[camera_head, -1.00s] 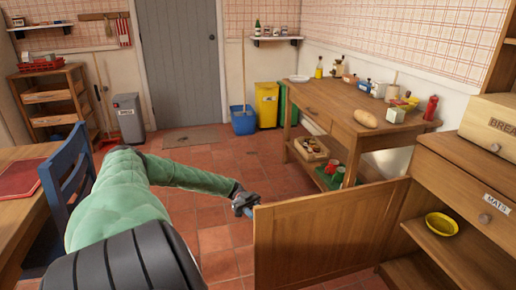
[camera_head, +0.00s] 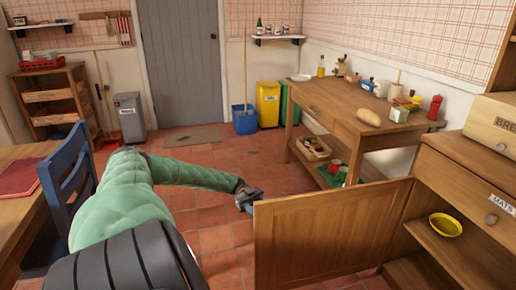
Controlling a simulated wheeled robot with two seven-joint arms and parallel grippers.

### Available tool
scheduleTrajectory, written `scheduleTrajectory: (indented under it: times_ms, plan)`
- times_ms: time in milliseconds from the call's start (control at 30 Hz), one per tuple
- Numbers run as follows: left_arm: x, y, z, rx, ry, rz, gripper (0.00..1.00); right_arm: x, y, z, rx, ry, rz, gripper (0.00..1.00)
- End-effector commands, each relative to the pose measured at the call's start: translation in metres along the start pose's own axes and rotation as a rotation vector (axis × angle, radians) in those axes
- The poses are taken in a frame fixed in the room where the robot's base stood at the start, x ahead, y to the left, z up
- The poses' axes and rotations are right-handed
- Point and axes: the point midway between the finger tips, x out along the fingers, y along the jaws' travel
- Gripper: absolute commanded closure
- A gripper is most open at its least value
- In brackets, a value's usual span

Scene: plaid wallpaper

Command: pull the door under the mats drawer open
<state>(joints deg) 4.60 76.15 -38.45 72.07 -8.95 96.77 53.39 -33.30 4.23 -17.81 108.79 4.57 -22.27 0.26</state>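The cabinet door (camera_head: 330,232) under the mats drawer (camera_head: 462,180) stands wide open, swung out into the room. The drawer is shut and has a MATS label and a round knob. A yellow bowl (camera_head: 445,225) sits on a shelf in the open cabinet. My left gripper (camera_head: 249,199) is at the top corner of the door's free edge, touching or very close to it. Its fingertips are small and partly hidden by the edge, so I cannot tell whether they grip. The door's far face and any knob there are hidden. My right gripper is out of view.
A wooden side table (camera_head: 350,128) with bread and jars stands behind the door. A blue chair (camera_head: 68,185) and a table (camera_head: 22,215) are at left. A blue bucket (camera_head: 244,120) and bins stand at the back. The tiled floor in the middle is clear.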

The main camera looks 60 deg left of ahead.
Motion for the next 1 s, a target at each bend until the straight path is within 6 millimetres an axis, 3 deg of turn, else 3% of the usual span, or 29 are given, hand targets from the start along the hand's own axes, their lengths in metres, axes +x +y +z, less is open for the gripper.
scheduleTrajectory:
  times_ms: [1000]
  plan:
    - [-0.0082, 0.0031, 0.0020, -0.007, -0.004, 0.004, 0.51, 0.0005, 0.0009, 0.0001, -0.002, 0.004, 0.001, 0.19]
